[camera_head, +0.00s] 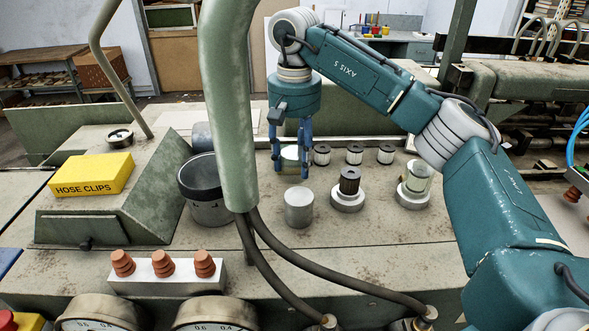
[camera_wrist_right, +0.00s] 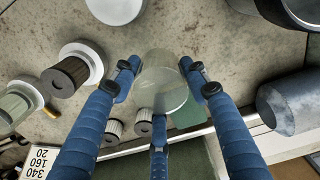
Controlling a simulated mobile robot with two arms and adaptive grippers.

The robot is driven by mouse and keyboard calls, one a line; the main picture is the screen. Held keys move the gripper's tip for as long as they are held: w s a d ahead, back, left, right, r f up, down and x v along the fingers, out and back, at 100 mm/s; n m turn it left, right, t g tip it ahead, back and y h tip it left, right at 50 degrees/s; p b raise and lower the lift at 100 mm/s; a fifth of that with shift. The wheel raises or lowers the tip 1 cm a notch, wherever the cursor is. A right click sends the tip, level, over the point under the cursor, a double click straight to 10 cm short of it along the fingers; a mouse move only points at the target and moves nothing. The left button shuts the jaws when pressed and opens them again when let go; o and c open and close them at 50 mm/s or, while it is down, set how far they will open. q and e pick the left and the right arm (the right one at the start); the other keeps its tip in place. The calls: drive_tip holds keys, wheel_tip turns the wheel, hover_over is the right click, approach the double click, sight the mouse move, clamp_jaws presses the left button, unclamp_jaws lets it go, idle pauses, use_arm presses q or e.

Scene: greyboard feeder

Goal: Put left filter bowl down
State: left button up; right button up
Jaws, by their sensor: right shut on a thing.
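My right gripper (camera_head: 290,170) points down over the bench, its blue fingers around a clear, faintly greenish filter bowl (camera_head: 289,157). In the right wrist view the bowl (camera_wrist_right: 163,85) sits between the three fingers of the gripper (camera_wrist_right: 160,90), which is shut on it. I cannot tell whether its bottom touches the bench. The left filter base (camera_head: 348,201) carries a bare dark pleated cartridge (camera_head: 349,180), to the right of the gripper. The right filter bowl (camera_head: 419,176) stands on its own base further right. My left gripper is not in view.
Several small cartridges (camera_head: 354,154) stand close to the right of the held bowl. A grey metal cylinder (camera_head: 299,209) stands in front, a dark-rimmed bucket (camera_head: 205,207) to the left. A thick green post (camera_head: 230,100) and black hoses (camera_head: 340,285) cross the foreground. A green patch (camera_wrist_right: 187,115) lies beside the bowl.

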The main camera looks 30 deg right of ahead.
sight(295, 171)
wheel_tip(295, 171, down, 3)
drive_tip(key=shift+f+p, duration=0.1)
drive_tip(key=shift+p, duration=0.4)
drive_tip(key=shift+f, duration=0.1)
drive_tip(key=shift+f, duration=0.15)
drive_tip(key=o, duration=1)
drive_tip(key=shift+c, duration=0.2)
